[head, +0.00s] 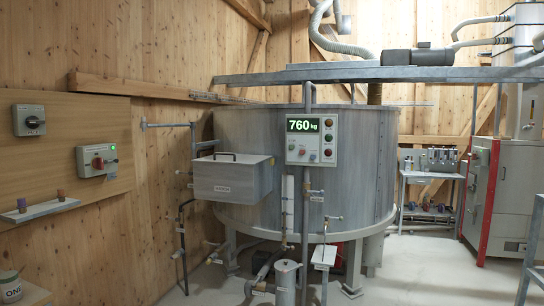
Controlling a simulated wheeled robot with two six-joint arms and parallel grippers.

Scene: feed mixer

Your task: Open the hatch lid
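A grey metal hatch box (232,182) is fixed to the front left of the large round grey mixer tank (360,175). The hatch lid (234,163) lies flat on top of the box and looks shut. A dark bar handle (224,155) stands on the lid. A small white label sits on the box front. Neither of my grippers is in the head view.
A control panel (312,140) showing 760 kg hangs on a post right of the hatch. Pipes and valves (182,230) stand left of the box. Switches (99,160) are on the wooden wall. The floor (190,290) at the front left is partly clear.

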